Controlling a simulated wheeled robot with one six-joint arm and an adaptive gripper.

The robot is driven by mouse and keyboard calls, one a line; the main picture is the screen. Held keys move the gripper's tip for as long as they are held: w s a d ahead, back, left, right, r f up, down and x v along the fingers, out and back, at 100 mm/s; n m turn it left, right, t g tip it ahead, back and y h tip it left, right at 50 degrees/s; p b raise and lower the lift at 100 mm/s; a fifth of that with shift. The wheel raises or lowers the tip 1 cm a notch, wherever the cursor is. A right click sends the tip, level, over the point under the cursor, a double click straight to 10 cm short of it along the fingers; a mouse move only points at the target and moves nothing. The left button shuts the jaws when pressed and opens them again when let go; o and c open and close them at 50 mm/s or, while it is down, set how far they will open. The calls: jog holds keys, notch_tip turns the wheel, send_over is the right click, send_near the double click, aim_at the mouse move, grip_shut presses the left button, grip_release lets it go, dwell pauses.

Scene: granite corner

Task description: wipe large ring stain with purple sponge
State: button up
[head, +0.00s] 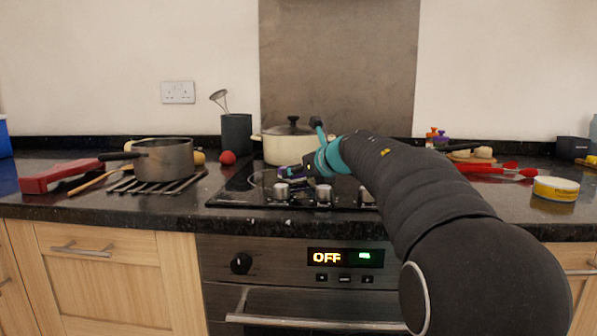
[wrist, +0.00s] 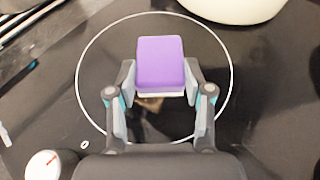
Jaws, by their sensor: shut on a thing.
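My gripper (wrist: 161,92) is shut on the purple sponge (wrist: 161,62), with one finger on each side of it. The sponge has a pale underside and sits over the black glass hob (head: 235,190). A large thin pale ring (wrist: 231,75) lies on the hob around the sponge in the wrist view. I cannot tell whether this ring is the stain or a printed hob marking. A small brownish patch (wrist: 150,104) shows between the fingers, perhaps a reflection. In the head view my gripper (head: 291,172) is small and the sponge is mostly hidden. Contact with the glass is unclear.
A cream pot with dark lid (head: 288,146) stands behind my gripper. Hob knobs (head: 323,193) line the front edge. A saucepan (head: 164,159) rests on a rack at left. Red utensils (head: 497,170) and a yellow tin (head: 556,189) lie at right.

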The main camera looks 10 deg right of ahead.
aim_at(297, 188)
jog(key=shift+s+a+f, duration=0.1)
jog(key=shift+s+a, duration=0.2)
jog(key=shift+s, duration=0.45)
jog(key=shift+s+a+f, duration=0.1)
jog(key=shift+s+a, duration=0.2)
jog(key=shift+s, duration=0.4)
jog(key=shift+s+a, duration=0.1)
jog(key=shift+s, duration=0.45)
jog(key=shift+s+r, duration=0.15)
jog(key=shift+s, duration=0.4)
jog(key=shift+s+f, duration=0.1)
jog(key=shift+f, duration=0.1)
jog(key=shift+a+r+p, duration=0.15)
jog(key=shift+r+p, duration=0.35)
jog(key=shift+r, duration=0.45)
jog(key=shift+a+r+p, duration=0.1)
jog(key=shift+r+p, duration=0.35)
jog(key=shift+r, duration=0.5)
notch_tip(297, 188, up, 2)
jog(key=shift+d+r, duration=0.1)
jog(key=shift+d, duration=0.05)
jog(key=shift+r, duration=0.4)
